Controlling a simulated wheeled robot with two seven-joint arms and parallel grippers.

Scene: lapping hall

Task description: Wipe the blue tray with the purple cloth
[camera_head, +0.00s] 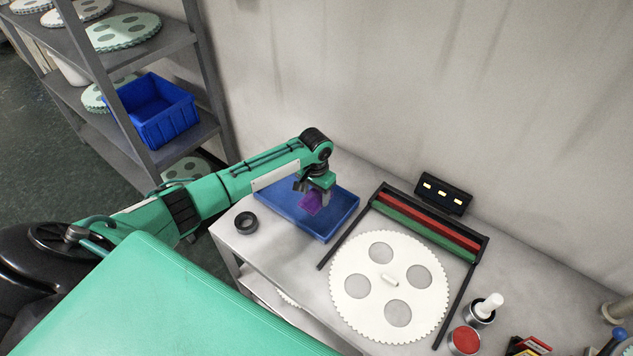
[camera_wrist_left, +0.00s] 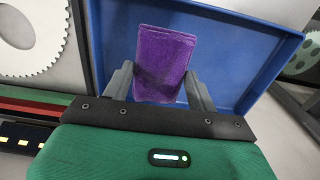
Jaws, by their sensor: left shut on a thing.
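The blue tray (camera_head: 340,205) lies on the left part of the grey bench and has a low rim. In the left wrist view the tray (camera_wrist_left: 235,50) fills much of the picture behind the cloth. The purple cloth (camera_head: 311,203) is a folded rectangle over the tray; it also shows in the left wrist view (camera_wrist_left: 163,65). My left gripper (camera_head: 308,194) is above the tray, shut on the cloth, with a finger on each side of it (camera_wrist_left: 160,85). I cannot tell whether the cloth touches the tray floor. My right gripper is not in view.
A white toothed disc (camera_head: 348,283) with round holes lies right of the tray, beside a dark frame with red and green bars (camera_head: 430,223). A black ring (camera_head: 247,222) sits left of the tray. A shelf with a blue bin (camera_head: 155,108) stands at the left. Small containers (camera_head: 465,341) stand at the right.

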